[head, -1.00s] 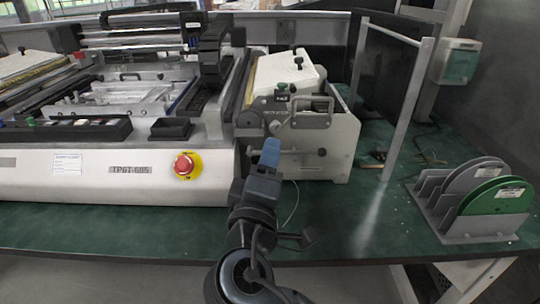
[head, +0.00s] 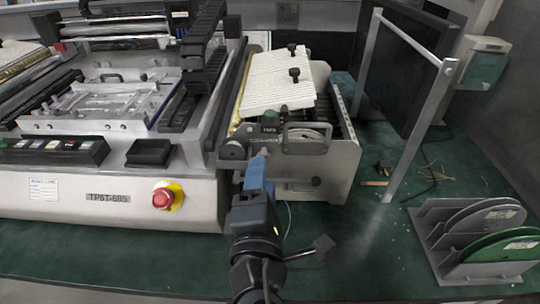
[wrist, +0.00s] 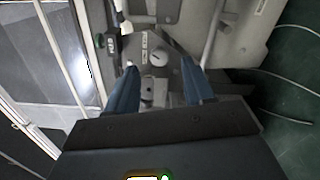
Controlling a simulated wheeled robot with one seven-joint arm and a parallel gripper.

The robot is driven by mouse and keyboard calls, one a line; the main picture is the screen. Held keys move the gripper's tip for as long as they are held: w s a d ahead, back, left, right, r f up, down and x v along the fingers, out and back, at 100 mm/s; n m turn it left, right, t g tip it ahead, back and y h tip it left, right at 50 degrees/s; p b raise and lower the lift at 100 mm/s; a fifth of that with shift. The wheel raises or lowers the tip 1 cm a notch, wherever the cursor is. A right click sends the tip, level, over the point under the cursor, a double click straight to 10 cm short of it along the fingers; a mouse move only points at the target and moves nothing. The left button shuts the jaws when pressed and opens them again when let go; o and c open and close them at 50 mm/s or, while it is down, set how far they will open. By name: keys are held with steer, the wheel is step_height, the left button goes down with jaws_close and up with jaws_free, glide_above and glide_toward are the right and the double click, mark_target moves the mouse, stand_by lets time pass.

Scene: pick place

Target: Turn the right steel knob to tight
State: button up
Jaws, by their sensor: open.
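A small round steel knob (wrist: 160,58) shows on the machine's end plate in the wrist view, ahead of and between my fingertips. It is apart from both fingers, and its turn position cannot be read. In the head view a round steel knob (head: 232,151) sits at the left of the end plate; another steel part (head: 264,151) lies just beyond my fingertips. I cannot tell which of these matches the wrist view. My gripper (wrist: 160,77) is open and empty, with blue fingers pointing at the plate. In the head view my gripper (head: 257,165) is seen from behind.
The end plate carries a handle (head: 307,137) and a green knob (head: 270,116). A red emergency button (head: 164,198) is on the machine front at left. A grey rack with discs (head: 480,240) stands at right. The green table between is mostly clear.

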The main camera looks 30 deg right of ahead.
steer(key=x, duration=0.4)
steer(key=shift+w+d, duration=0.15)
steer(key=shift+w, duration=0.1)
jaws_close()
steer(key=m+b, duration=0.2)
steer(key=m, duration=0.1)
stand_by(0.5)
jaws_free()
